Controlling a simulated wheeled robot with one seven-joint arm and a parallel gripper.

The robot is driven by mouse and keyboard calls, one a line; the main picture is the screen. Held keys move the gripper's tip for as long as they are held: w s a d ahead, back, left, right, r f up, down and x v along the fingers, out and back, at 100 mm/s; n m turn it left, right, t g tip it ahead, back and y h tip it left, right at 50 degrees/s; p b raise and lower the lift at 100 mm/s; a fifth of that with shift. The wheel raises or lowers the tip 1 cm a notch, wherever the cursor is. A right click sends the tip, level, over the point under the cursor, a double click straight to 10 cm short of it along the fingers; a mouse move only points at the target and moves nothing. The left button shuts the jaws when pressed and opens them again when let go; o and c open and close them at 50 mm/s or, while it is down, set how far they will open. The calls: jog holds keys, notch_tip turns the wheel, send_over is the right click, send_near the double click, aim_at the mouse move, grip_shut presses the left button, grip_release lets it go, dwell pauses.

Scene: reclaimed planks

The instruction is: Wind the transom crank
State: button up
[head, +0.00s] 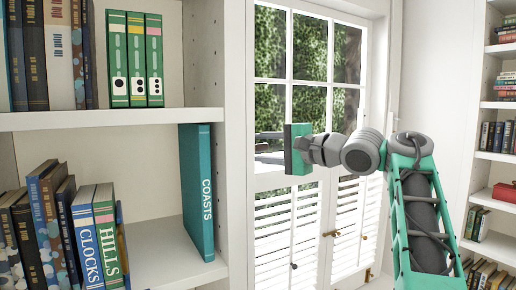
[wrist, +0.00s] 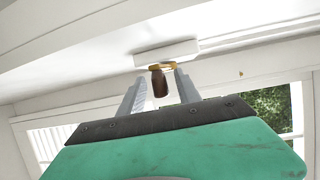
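The crank shows in the wrist view as a dark brown handle (wrist: 160,86) on a brass-coloured arm (wrist: 162,67), below a white block (wrist: 166,52) on the white frame. My gripper (wrist: 161,74) points at it with its two pale grey fingers apart. The handle appears between the fingers, with a gap on each side; no contact is visible. I cannot make out the crank in the head view.
The paned window (head: 310,60) has white louvred shutters (head: 290,238) below with small brass fittings. A bookshelf (head: 110,120) with books and binders stands close at left, a teal book (head: 198,190) at its edge. Another bookcase (head: 494,105) stands at right.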

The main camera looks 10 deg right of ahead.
jog(key=shift+c, duration=0.4)
grip_shut()
jog(key=shift+f, duration=0.2)
